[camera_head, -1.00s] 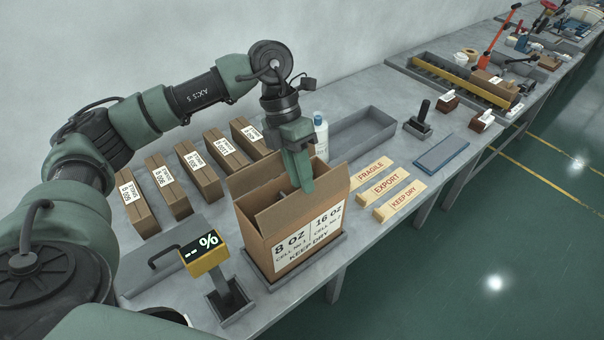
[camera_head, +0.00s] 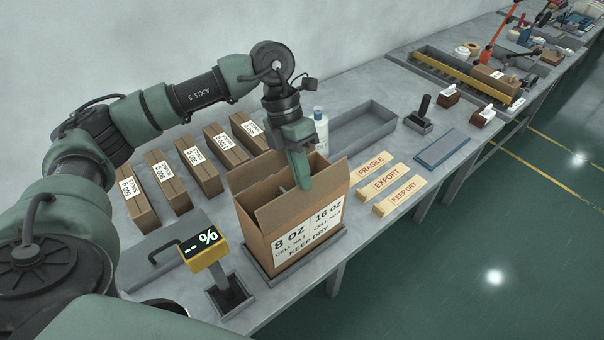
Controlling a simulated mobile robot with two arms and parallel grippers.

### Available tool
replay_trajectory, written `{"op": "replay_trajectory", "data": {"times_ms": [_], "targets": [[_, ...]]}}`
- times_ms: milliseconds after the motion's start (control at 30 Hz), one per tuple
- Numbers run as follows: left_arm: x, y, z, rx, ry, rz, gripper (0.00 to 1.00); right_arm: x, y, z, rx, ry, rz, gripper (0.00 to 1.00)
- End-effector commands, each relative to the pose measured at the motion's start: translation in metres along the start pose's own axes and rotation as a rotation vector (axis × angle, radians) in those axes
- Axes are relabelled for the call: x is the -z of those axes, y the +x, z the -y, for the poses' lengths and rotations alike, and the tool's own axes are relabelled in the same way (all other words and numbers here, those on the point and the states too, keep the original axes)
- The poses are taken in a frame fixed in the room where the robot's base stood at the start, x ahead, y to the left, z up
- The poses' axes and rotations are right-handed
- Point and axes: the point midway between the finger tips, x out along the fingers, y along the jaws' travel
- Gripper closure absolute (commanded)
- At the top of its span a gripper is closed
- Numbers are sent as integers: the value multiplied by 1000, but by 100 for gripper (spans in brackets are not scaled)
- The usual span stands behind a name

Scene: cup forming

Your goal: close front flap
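An open cardboard carton (camera_head: 300,235) stands upright on a grey base on the bench, its printed label facing me. Its back flap (camera_head: 250,170) stands raised at the far left, and another flap (camera_head: 332,172) stands up at the right side. The front flap (camera_head: 282,208) shows along the near top edge, tilted up and not lying flat over the opening. My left gripper (camera_head: 302,178) points down at the carton's opening, its green fingers together with no gap showing and nothing visible between them. Whether the fingertips touch a flap is unclear. My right gripper is out of view.
A yellow percent display (camera_head: 205,248) stands close to the carton's left. Several long cartons (camera_head: 190,165) lie behind it. A white bottle (camera_head: 320,130) and a grey tray (camera_head: 365,130) are behind the gripper. Wooden labelled blocks (camera_head: 386,182) lie to the right.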

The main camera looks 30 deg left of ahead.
Motion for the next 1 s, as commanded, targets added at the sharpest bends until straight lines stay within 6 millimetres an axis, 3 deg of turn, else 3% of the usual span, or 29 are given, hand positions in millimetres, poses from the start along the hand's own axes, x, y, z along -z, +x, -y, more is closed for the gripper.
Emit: {"op": "replay_trajectory", "data": {"times_ms": [1000], "targets": [[-1,-1,0,0,0,4,100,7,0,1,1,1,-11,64]]}}
